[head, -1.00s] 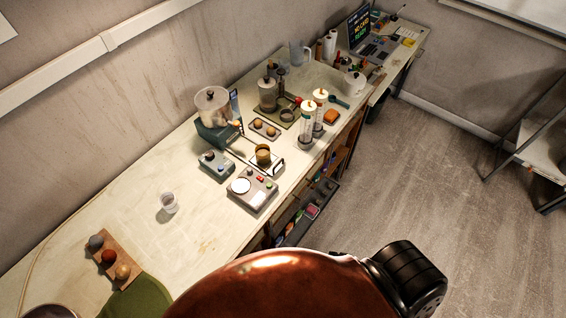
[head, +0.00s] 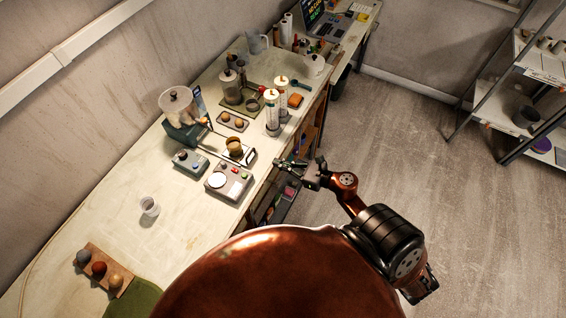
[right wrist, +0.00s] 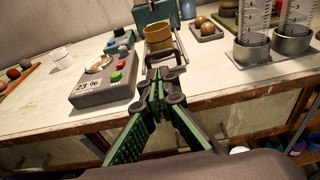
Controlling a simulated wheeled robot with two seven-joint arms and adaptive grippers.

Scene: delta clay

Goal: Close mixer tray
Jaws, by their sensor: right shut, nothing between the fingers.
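The mixer (head: 184,132) is a blue-grey machine with a clear bowl, standing near the wall side of the bench. Its tray (head: 247,160) is extended on thin rods toward the bench's front edge and carries a tan cup (head: 235,143). In the right wrist view the cup (right wrist: 159,37) and the tray's metal handle (right wrist: 181,52) show just beyond my fingers. My right gripper (head: 283,165) is shut and empty, off the bench's front edge to the right of the tray. It also shows in the right wrist view (right wrist: 162,76). My left gripper is out of view.
Clear cylinders (head: 272,110) stand past the tray. A shelf rack (head: 520,110) is at right; the floor between is open.

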